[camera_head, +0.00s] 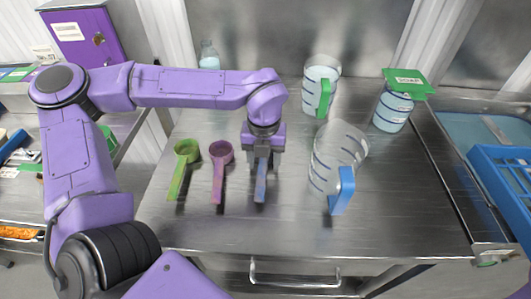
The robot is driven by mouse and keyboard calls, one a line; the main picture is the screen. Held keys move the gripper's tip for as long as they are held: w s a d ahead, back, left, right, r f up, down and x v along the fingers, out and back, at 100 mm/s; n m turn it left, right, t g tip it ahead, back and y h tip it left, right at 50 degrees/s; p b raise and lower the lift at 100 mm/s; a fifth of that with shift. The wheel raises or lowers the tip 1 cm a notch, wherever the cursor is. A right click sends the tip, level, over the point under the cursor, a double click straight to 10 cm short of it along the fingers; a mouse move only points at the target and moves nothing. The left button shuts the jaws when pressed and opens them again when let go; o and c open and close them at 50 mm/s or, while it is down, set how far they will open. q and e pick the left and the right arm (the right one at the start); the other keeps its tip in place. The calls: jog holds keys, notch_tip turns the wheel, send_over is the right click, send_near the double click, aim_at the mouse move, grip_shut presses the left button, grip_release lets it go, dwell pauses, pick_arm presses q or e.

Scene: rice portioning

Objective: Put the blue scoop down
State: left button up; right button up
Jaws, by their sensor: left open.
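The blue scoop (260,186) lies on the steel counter, its handle pointing to the front edge. My left gripper (262,158) is right above its far end and hides the scoop's bowl. The jaws are open around or just over the scoop; I cannot tell whether they touch it. A pink scoop (219,172) lies just to the left, and a green scoop (182,170) lies left of that. All three point roughly the same way. My right gripper is not in view.
A clear jug with a blue handle (342,190) stands to the right of the gripper. Behind it are a jug with a green handle (324,98) and a container with a green soap label (390,111). The counter's front right (400,215) is clear.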

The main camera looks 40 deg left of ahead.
pick_arm(q)
jog(key=shift+s+f, duration=0.25)
jog(key=shift+f, duration=0.05)
jog(key=shift+w, duration=0.1)
grip_shut()
jog(key=shift+r, duration=0.1)
